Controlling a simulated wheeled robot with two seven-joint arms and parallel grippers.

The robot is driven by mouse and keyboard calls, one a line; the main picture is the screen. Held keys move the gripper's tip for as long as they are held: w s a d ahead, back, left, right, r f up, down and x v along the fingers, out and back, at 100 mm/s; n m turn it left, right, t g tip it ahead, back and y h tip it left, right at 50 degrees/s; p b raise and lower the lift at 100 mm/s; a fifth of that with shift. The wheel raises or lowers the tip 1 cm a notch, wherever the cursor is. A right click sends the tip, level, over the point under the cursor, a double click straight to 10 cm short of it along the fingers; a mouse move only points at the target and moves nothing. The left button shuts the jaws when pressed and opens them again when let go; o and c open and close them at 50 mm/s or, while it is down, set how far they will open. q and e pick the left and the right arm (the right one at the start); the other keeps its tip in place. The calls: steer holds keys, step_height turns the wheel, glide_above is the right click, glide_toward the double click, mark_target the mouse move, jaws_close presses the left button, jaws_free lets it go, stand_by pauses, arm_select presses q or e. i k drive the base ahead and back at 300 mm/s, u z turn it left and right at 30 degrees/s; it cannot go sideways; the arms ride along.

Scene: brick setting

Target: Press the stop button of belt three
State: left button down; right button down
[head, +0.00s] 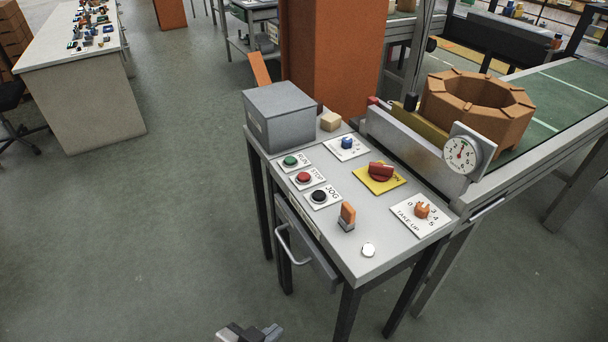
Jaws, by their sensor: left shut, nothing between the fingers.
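The control table (390,255) stands right of centre. On its left side is a column of three push buttons on white plates. The red button (303,177), with a plate reading STOP, is in the middle. The green button (290,160) sits behind it, and the black button (319,195), marked JOG, sits in front. I see no legible belt number. My left gripper (250,333) is at the bottom edge, left of the table's front, shut and empty, well apart from the buttons and partly cut off. My right gripper is out of view.
A grey box (280,116) stands behind the buttons. A red switch on a yellow plate (379,178), an orange lever (347,215), an orange take-up knob (422,210) and a dial gauge (461,154) are to the right. A drawer handle (290,248) juts out leftward.

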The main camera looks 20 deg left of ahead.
mark_target(303, 177)
steer(key=k, duration=1.2)
steer(key=u, duration=0.65)
steer(key=i, duration=1)
steer(key=z, duration=0.6)
steer(key=i, duration=0.7)
steer(key=z, duration=0.7)
